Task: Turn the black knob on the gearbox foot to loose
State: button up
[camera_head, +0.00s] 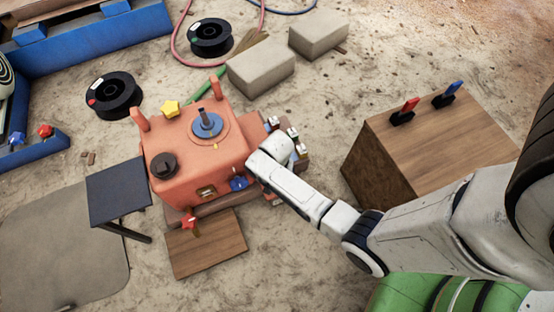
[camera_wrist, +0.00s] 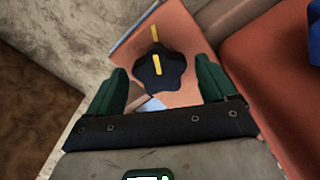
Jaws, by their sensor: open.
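The black lobed knob (camera_wrist: 160,75) shows in the wrist view on an orange foot plate (camera_wrist: 178,35). Its yellow stripe points up the picture, roughly in line with a yellow mark (camera_wrist: 154,33) on the plate. My gripper (camera_wrist: 161,78) is open, with one dark green finger on each side of the knob and visible gaps between. Whether the fingers reach the knob's depth, I cannot tell. In the head view the orange gearbox (camera_head: 223,152) stands in the middle. My arm's end is at its right side and hides the foot and knob there.
The gearbox's orange body (camera_wrist: 265,75) rises close on the right in the wrist view. A wooden box (camera_head: 440,140) with red and blue levers stands right of my arm. Concrete blocks (camera_head: 262,68) lie behind. A dark small table (camera_head: 118,190) stands left of the gearbox.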

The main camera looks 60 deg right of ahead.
jog(key=shift+c, duration=0.4)
jog(key=c, duration=1)
jog(key=n+p, duration=0.3)
jog(key=shift+r+n, duration=0.2)
jog(key=shift+n, duration=0.1)
jog(key=n+p, duration=0.2)
jog(key=n, duration=0.3)
jog(key=shift+f+p, duration=0.1)
jog(key=shift+p, duration=0.2)
jog(key=n+p, duration=0.1)
jog(key=n, duration=0.5)
jog(key=n+p, duration=0.1)
jog(key=n, duration=0.3)
jog(key=shift+f+n, duration=0.1)
jog(key=shift+n, duration=0.2)
